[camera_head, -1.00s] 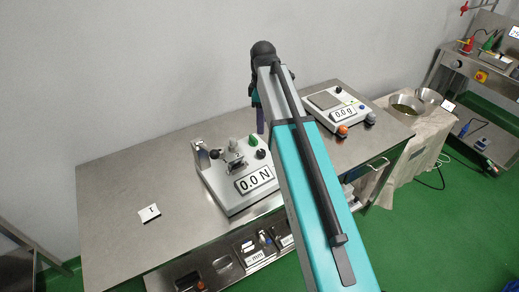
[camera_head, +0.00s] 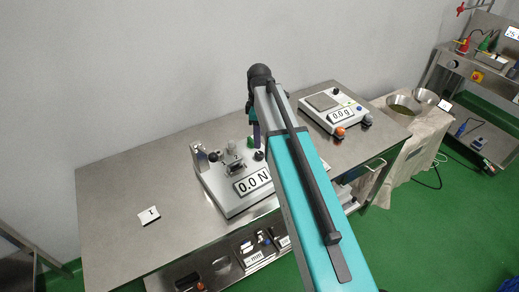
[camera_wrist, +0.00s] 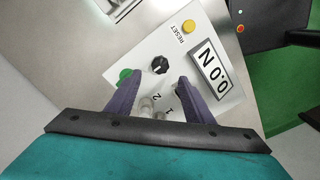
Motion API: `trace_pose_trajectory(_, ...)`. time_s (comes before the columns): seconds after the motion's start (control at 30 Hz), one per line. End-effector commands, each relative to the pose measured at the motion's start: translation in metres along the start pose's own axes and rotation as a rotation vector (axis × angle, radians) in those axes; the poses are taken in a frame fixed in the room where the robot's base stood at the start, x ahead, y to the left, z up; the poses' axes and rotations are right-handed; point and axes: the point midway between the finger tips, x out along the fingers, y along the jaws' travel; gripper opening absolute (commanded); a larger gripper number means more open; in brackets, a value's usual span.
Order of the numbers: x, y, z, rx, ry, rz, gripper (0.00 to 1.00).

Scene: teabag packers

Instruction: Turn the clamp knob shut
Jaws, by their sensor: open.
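The force tester (camera_head: 222,203) is a pale box on the steel table, its display (camera_head: 253,182) reading 0.0 N. A small metal clamp (camera_head: 237,167) stands on its top. In the wrist view, grey metal parts (camera_wrist: 150,104) show between my fingers beside the labels 1 and 2; I cannot tell which is the clamp knob. A black dial with a white pointer (camera_wrist: 160,64) and a green button (camera_wrist: 125,74) lie just beyond the fingertips. My gripper (camera_wrist: 158,80) is open with purple fingers, pointing down over the tester, apparently holding nothing. The arm hides part of the tester's right side.
A yellow reset button (camera_wrist: 188,27) sits beside the display. A scale (camera_head: 333,112) reading 0.0 g stands to the right at the back. A white card (camera_head: 149,216) lies on the left of the table (camera_head: 120,180), which is otherwise clear. The wall rises close behind.

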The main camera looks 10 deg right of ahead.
Motion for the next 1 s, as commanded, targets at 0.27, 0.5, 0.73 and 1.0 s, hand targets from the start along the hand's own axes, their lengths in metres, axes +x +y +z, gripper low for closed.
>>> trace_pose_trajectory(0.27, 0.027, -0.001, 0.000, -0.001, 0.000, -0.001, 0.47)
trace_pose_trajectory(0.5, 0.049, -0.001, -0.001, -0.001, -0.001, -0.001, 0.47)
trace_pose_trajectory(0.73, 0.069, 0.000, -0.001, -0.002, 0.000, 0.000, 0.47)
trace_pose_trajectory(1.0, 0.080, -0.001, -0.001, -0.002, 0.000, 0.000, 0.47)
